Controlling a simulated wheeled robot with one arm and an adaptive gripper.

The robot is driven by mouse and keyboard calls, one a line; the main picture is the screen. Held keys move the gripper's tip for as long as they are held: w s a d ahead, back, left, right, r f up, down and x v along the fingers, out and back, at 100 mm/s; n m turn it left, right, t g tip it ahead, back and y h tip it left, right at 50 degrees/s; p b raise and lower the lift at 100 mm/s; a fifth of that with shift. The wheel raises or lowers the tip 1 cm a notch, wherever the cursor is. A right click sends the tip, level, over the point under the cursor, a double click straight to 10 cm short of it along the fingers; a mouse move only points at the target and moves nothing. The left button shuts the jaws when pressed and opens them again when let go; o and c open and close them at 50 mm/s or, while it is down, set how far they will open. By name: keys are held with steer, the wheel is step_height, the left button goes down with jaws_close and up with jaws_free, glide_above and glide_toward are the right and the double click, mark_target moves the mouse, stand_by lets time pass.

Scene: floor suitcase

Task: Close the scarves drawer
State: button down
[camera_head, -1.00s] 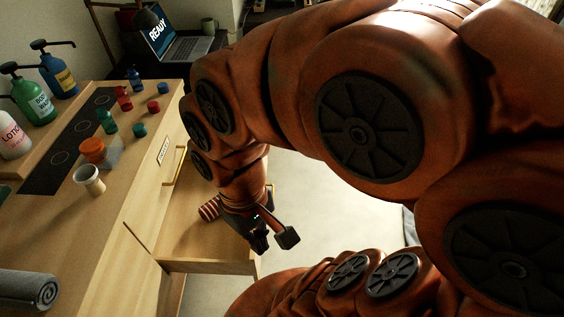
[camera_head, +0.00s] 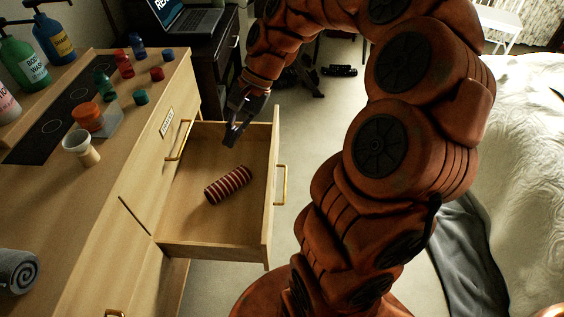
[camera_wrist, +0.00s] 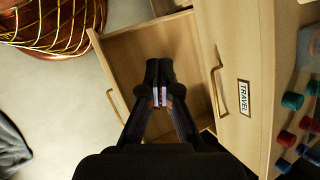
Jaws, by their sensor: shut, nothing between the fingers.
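An open wooden drawer (camera_head: 215,246) sticks out from the cabinet, with a gold handle (camera_head: 282,185) on its front. No label on its front is visible. A rolled, red-and-white striped scarf (camera_head: 228,185) lies inside it. My gripper (camera_head: 231,138) is shut and empty at the drawer's far end in the head view. In the wrist view my gripper (camera_wrist: 160,97) appears over the open drawer (camera_wrist: 125,45); the scarf does not show there. I cannot tell whether the fingers touch the drawer.
A closed drawer with a TRAVEL label (camera_wrist: 244,97) and gold handle (camera_head: 180,140) is above the open one. Bottles and a white cup (camera_head: 81,149) stand on the cabinet top. A bed (camera_head: 510,150) is at right.

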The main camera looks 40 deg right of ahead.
steer(key=w+d+f+m+t+b, duration=0.1)
steer(key=d+f+m+t+b, duration=0.25)
steer(key=d+f+m, duration=0.75)
steer(key=w+d+f+m+t+b, duration=0.15)
steer(key=d+f+m+b, duration=0.35)
steer(key=d+f, duration=1.05)
steer(key=w+a+f+b, duration=0.1)
steer(key=w+a+f, duration=0.2)
steer(key=w+a, duration=0.2)
steer(key=shift+w+f+t+y, duration=0.15)
steer(key=shift+w+t+y, duration=0.2)
steer(key=shift+w, duration=0.75)
